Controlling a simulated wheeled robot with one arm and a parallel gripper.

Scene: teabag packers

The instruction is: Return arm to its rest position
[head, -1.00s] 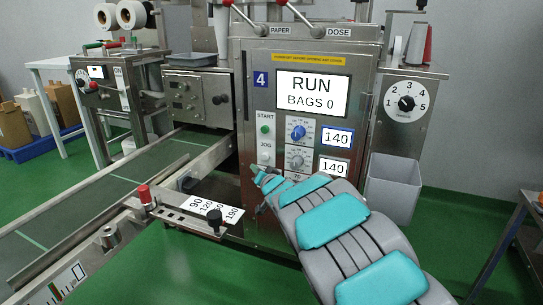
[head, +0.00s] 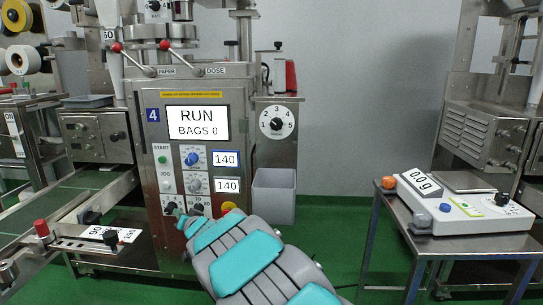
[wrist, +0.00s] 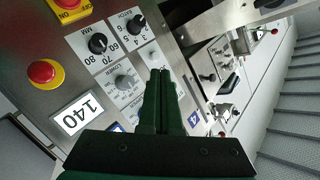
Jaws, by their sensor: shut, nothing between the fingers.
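My arm reaches up from the bottom of the head view, grey with teal pads. Its end, my gripper (head: 180,214), is in front of the lower control panel of packer 4 (head: 150,215). In the wrist view my gripper (wrist: 160,74) has its two dark fingers together, with nothing between them. The fingertips lie over the panel near a grey knob (wrist: 124,82). I cannot tell whether they touch it. The packer's screen (head: 198,122) reads RUN, BAGS 0.
A bench with a scale (head: 462,212) reading 0.0 g stands at the right. A grey bin (head: 273,195) is beside the packer. A conveyor (head: 75,198) runs at the left. Green floor is open between packer and bench.

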